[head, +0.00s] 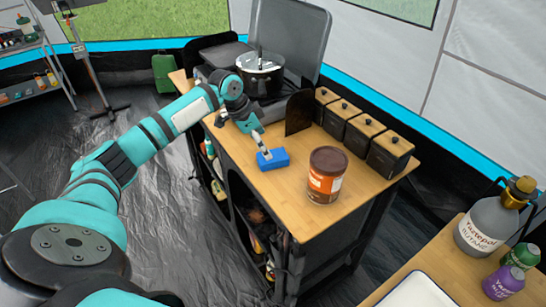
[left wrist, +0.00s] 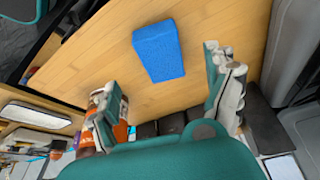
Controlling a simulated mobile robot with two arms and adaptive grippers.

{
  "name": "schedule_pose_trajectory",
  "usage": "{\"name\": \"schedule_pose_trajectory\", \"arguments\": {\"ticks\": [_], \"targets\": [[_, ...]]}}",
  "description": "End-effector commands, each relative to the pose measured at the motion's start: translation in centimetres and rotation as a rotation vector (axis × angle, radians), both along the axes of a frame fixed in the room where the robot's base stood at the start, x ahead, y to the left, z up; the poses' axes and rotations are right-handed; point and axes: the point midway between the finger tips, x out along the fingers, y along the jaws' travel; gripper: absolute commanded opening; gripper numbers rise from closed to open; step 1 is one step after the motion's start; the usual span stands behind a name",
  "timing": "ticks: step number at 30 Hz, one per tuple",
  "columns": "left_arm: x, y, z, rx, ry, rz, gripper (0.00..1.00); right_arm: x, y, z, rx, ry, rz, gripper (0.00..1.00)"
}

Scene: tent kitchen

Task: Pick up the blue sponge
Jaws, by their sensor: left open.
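My left gripper (head: 265,150) is right by the sponge's back-left side in the head view. In the left wrist view the left gripper (left wrist: 163,68) has its fingers spread wide with nothing between them. I cannot tell whether a finger touches the sponge. My right gripper is not in view.
A brown can with an orange label (head: 327,176) stands right of the sponge. Several black canisters with wooden lids (head: 358,132) line the back edge. A pot (head: 260,75) sits on the stove behind my arm. The counter (head: 290,205) is bare in front of the sponge.

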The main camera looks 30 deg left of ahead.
Motion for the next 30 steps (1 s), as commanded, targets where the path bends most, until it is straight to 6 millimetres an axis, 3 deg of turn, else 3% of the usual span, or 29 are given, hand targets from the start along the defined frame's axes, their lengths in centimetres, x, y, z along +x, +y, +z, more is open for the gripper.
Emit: {"name": "schedule_pose_trajectory", "arguments": {"ticks": [9,18,30], "targets": [[1.0,-0.7,-2.3,-0.001,0.001,0.001,0.87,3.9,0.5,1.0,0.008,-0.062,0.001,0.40],[2.4,-1.7,-6.0,0.000,0.000,0.001,0.87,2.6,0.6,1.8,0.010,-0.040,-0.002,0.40],[2.5,-1.8,-6.4,0.000,0.000,0.001,0.87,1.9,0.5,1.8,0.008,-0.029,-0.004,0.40]]}}
